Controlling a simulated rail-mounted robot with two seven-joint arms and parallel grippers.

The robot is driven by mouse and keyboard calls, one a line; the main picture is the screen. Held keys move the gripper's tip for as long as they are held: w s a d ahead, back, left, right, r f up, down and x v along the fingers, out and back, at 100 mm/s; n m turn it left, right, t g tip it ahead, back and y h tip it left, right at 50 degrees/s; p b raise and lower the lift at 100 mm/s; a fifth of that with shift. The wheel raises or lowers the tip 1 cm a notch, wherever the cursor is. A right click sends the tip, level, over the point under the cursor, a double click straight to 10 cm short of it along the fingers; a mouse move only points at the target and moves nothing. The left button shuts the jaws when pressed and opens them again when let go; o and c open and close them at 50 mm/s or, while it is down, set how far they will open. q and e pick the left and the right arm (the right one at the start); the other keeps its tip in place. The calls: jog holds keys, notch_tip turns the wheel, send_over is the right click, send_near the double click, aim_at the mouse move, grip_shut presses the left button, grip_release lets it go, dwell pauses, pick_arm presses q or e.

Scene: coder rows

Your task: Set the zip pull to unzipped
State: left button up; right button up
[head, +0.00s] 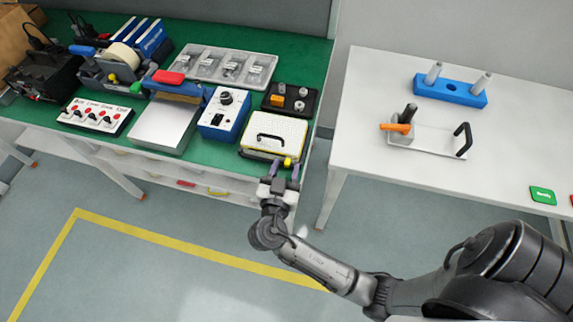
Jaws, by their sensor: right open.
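A flat case (275,135) with a white top, yellow edging and a black handle sits at the right front corner of the green bench. A small yellow tab (288,162), which looks like the zip pull, shows at the case's front right edge. My right gripper (279,170) is open at the bench's front edge, with its fingers pointing at the case front. The tab is close to the right fingertip; I cannot tell whether they touch. The zip line is too small to read. My left gripper is not in view.
A blue box with a dial (224,112) stands left of the case and a black tray (291,101) behind it. A white table (380,95) to the right holds a blue peg block (450,91) and a plate with a black handle. A floor gap separates bench and table.

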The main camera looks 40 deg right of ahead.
jog(key=shift+w+d, duration=0.3)
jog(key=shift+d, duration=0.25)
grip_shut()
